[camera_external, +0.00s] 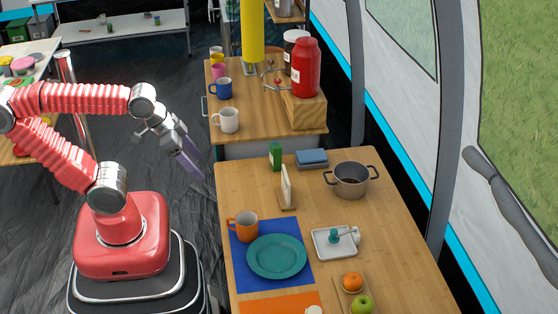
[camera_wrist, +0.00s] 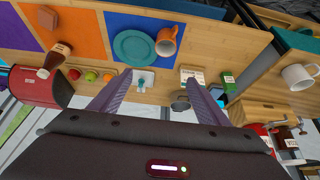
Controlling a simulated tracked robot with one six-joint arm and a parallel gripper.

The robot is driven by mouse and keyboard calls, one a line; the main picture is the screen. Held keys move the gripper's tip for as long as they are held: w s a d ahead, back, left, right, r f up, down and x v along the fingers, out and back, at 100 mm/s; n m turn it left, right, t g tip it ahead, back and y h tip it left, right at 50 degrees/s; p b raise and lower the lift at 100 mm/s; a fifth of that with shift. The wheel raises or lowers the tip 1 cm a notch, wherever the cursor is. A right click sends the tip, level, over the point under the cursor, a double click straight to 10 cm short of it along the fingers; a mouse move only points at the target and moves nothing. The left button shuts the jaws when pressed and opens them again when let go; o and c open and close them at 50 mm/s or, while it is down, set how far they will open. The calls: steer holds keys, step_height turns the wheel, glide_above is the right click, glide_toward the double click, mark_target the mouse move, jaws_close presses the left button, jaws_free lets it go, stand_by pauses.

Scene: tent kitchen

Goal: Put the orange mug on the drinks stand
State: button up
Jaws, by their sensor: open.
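The orange mug (camera_external: 243,227) stands upright on the blue mat (camera_external: 243,262) on the near table, beside the teal plate (camera_external: 277,257). It also shows in the wrist view (camera_wrist: 166,42), at the top middle. The far wooden counter (camera_external: 250,113), which looks like the drinks stand, holds several mugs and a red container (camera_external: 305,67) on a wooden block. My gripper (camera_external: 197,172) is open and empty, in the air left of the gap between the two tables, apart from the mug. Its two fingers (camera_wrist: 156,80) are spread in the wrist view.
A white mug (camera_external: 227,120) and a blue mug (camera_external: 219,89) stand along the counter's left side. A yellow post (camera_external: 252,32) rises at the counter.

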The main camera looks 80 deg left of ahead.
steer(key=c, duration=0.9)
steer(key=shift+a+f, duration=0.1)
steer(key=w+a+f+m+g, duration=0.1)
steer(key=w+f+m, duration=0.1)
steer(key=f, duration=0.4)
steer(key=w+a+f+m+g, duration=0.2)
steer(key=w+f, duration=0.1)
steer(key=f, duration=0.3)
steer(key=w+a+f+m+g, duration=0.1)
steer(key=w+f+m+g, duration=0.1)
steer(key=f, duration=0.4)
steer(key=shift+w+a+m, duration=0.3)
steer(key=shift+w+m, duration=0.1)
steer(key=shift+w, duration=0.1)
steer(key=shift+f+g, duration=0.2)
steer(key=shift+g, duration=0.1)
steer(key=shift+f, duration=4.2)
